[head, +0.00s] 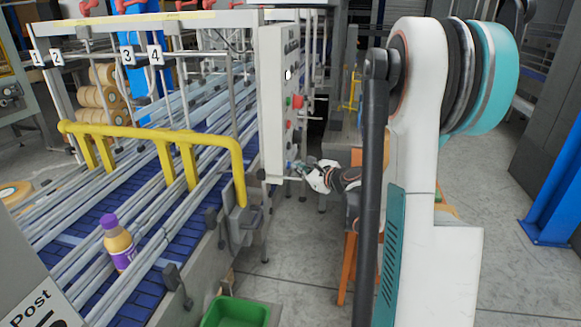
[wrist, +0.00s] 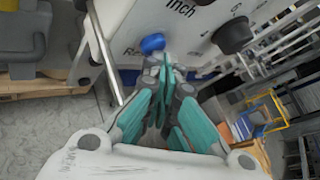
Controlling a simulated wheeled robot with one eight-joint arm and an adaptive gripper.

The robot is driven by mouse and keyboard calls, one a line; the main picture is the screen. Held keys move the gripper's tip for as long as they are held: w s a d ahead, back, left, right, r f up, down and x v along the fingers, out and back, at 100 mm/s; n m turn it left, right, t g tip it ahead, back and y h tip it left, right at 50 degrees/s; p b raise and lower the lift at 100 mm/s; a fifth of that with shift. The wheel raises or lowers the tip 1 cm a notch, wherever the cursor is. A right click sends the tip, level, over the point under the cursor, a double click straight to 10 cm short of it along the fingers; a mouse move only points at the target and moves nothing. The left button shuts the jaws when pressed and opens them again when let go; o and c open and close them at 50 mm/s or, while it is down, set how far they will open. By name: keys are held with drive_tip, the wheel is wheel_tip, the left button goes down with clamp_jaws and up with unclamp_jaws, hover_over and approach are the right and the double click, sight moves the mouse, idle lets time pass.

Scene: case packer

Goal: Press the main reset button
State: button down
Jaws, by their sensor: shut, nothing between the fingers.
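The control panel (head: 271,95) is a tall pale box beside the conveyor. A blue button (head: 291,165) sits low on its face. In the wrist view the blue button (wrist: 152,43) is just beyond my fingertips, beside a partly hidden label starting with "R". My gripper (head: 303,166) is shut and empty, close in front of the panel's lower end. In the wrist view my gripper (wrist: 166,68) has its teal fingers together, pointing at the panel beside the blue button. I cannot tell whether they touch it.
A black knob (wrist: 233,33) stands out from the panel right of the blue button, near an "Inch" label. A red button (head: 298,102) sits higher up. A yellow rail (head: 150,135) and the conveyor lie left. Grey floor is open at the right.

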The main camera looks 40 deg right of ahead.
drive_tip(key=shift+s+d, duration=0.4)
drive_tip(key=shift+s, duration=0.1)
drive_tip(key=s+d+b, duration=0.1)
drive_tip(key=s+d, duration=0.2)
drive_tip(key=shift+s+d, duration=0.15)
drive_tip(key=shift+s, duration=0.25)
idle(0.9)
